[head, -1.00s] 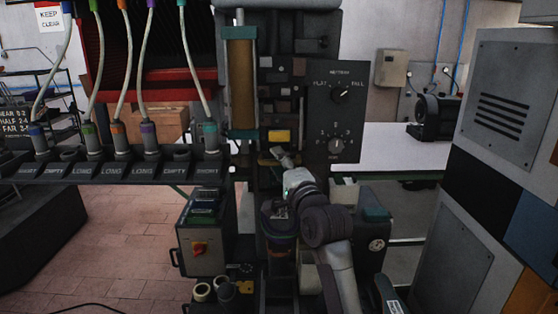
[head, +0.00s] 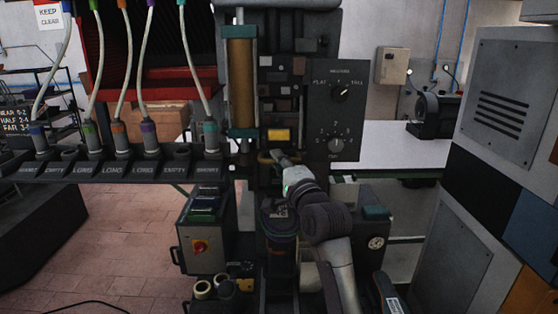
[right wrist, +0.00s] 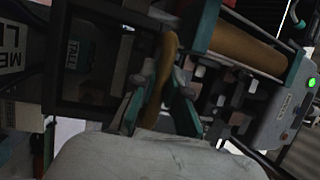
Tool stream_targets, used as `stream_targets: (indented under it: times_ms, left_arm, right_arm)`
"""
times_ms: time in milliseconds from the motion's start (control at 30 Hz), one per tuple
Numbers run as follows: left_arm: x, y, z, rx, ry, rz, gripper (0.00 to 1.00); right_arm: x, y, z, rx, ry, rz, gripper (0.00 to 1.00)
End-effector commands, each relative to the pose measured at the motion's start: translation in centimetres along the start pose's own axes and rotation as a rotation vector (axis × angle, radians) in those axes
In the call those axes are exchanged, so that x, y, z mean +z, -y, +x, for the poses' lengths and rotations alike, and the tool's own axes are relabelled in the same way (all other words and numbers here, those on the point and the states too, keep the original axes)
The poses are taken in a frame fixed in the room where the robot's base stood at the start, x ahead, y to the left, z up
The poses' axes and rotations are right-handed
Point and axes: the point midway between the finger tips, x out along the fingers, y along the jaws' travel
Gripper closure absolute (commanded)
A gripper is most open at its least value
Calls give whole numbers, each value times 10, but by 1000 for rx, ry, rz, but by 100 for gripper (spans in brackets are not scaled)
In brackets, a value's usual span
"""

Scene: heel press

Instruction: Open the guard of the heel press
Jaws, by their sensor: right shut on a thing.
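The heel press stands upright in the middle of the head view, with an amber cylinder (head: 240,80) between teal end pieces on its left side. My right gripper (head: 277,157) reaches up to a yellowish-tan handle (head: 265,158) low on the press front. In the right wrist view its two fingers (right wrist: 158,108) are shut on this curved tan handle (right wrist: 168,60), one finger on each side. A dark frame (right wrist: 92,105), apparently the guard, lies beside the handle; how they join is unclear. My gripper and arm hide part of the lower press. My left gripper is not in view.
A dark panel with two knobs (head: 333,115) stands right of the handle. A labelled rack (head: 120,166) with several hoses is at the left. A grey control box (head: 203,245) stands below it. A tall grey cabinet (head: 505,95) bounds the right side.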

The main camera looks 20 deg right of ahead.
Motion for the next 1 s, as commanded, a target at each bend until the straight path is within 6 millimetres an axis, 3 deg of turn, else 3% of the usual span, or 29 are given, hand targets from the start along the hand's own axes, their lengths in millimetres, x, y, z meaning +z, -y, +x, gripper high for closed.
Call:
stream_targets:
  times_ms: [33, 400, 800, 833, 1000]
  left_arm:
    - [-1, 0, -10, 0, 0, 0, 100]
    - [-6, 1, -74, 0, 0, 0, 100]
    - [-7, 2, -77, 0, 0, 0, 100]
    - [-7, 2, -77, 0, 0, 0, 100]
    - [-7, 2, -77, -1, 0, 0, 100]
  right_arm:
    - [-1, 16, 2, -11, -2, -1, 100]
    - [-7, 92, 14, -16, -3, 0, 100]
    - [-7, 95, 15, -11, -3, -1, 100]
    - [-7, 95, 15, -10, -3, -1, 86]
    - [-7, 94, 15, -9, -2, -1, 61]
